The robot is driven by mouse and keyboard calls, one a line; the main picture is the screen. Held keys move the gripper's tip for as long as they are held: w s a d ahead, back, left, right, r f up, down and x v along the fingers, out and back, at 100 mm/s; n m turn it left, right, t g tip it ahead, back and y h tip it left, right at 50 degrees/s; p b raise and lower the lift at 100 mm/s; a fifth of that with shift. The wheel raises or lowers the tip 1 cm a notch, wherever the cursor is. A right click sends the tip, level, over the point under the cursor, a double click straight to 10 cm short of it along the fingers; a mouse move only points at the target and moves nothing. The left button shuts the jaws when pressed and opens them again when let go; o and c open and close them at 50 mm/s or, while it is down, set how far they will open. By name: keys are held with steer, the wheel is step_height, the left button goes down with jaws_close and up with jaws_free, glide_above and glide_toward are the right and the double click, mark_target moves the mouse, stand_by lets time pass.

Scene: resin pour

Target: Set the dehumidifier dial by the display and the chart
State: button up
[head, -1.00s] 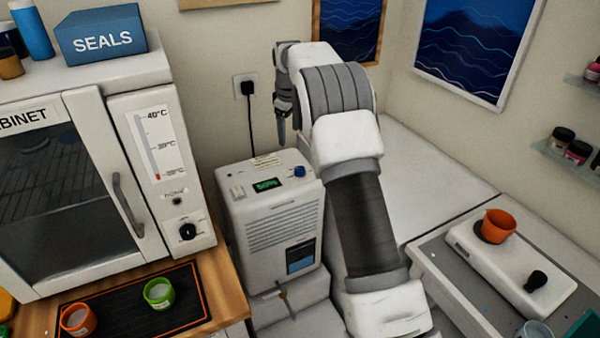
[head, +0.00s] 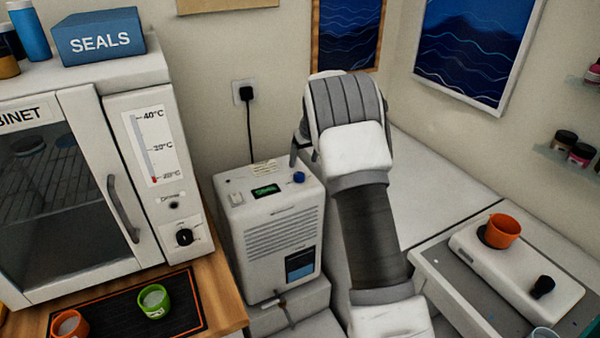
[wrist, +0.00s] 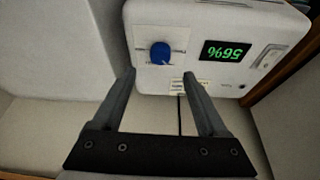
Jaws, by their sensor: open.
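In the wrist view the dial (wrist: 160,53) lies just beyond and between the fingertips. The display (wrist: 226,52) shows green digits upside down, apparently a percentage, hard to read surely. A small printed label (wrist: 190,84) has text too small to read. My gripper (wrist: 160,74) is open and empty, apart from the dial; the arm mostly hides it in the head view.
A curing cabinet (head: 150,85) stands left, above a dark mat (head: 105,325) with an orange and a green cup. A wall plug and cord (head: 246,94) rise behind the dehumidifier. At right, a scale (head: 480,262) holds an orange cup (head: 502,231).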

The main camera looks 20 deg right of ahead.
mark_target(299, 174)
steer(key=x, duration=0.7)
steer(key=shift+w+f, duration=0.1)
steer(key=shift+f, duration=0.15)
jaws_close()
